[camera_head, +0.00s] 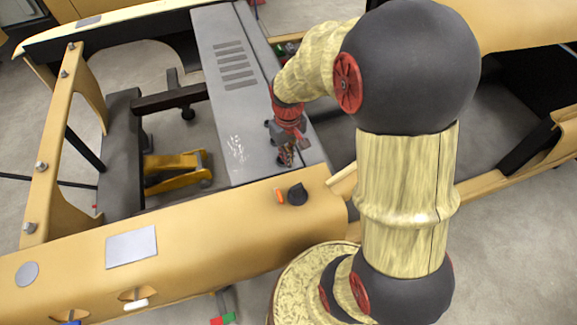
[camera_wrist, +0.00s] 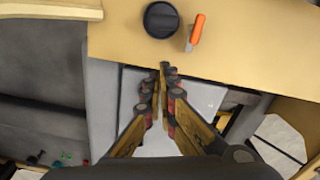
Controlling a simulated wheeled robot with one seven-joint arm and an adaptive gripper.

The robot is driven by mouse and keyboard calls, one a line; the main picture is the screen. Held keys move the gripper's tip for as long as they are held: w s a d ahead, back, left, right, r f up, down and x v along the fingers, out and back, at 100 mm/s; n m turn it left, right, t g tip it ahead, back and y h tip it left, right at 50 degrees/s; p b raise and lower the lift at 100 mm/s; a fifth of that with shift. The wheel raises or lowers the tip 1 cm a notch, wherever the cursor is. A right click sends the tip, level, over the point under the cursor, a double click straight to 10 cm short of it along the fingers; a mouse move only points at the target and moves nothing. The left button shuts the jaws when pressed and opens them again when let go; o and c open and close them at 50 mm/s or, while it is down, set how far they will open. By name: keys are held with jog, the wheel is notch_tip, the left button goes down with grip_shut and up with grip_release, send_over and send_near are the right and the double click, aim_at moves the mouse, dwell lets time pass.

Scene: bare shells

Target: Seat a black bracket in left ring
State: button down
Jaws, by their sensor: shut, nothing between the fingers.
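A black round piece (camera_head: 297,194) with a small raised tab sits on the tan front shell. It also shows at the top of the wrist view (camera_wrist: 160,19). I cannot tell whether it is the bracket or a ring; nothing else is clearly either one. My gripper (camera_head: 287,158) points down over the grey panel, a little behind the black piece in the head view. In the wrist view my gripper (camera_wrist: 164,70) has its fingertips together and empty, just short of the tan shell's edge and apart from the black piece.
An orange piece (camera_head: 279,196) lies beside the black piece. The tan front shell (camera_head: 200,225) carries a light plate (camera_head: 131,247) and a white piece (camera_head: 135,304). A grey vented panel (camera_head: 235,90) lies behind. A yellow part (camera_head: 174,170) stands in the left opening.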

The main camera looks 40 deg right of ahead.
aim_at(297, 195)
jog(key=w+a+f+n+g, duration=0.2)
jog(key=w+a, duration=0.1)
jog(key=w, duration=0.2)
jog(key=shift+n+g+h, duration=0.3)
jog(key=shift+n+g, duration=0.1)
jog(key=x, duration=0.4)
jog(key=s+x, duration=0.1)
jog(key=x, duration=0.4)
jog(key=shift+s+d+r, duration=0.15)
jog(key=shift+s+r, duration=0.05)
jog(key=shift+r, duration=0.05)
jog(key=s, duration=0.1)
jog(key=s+p, duration=0.1)
jog(key=s, duration=0.1)
jog(key=shift+s+d+r, duration=0.15)
jog(key=shift+d+r, duration=0.05)
jog(key=shift+d, duration=0.15)
jog(key=shift+s+d+f, duration=0.1)
jog(key=shift+s, duration=0.1)
jog(key=shift+s, duration=0.1)
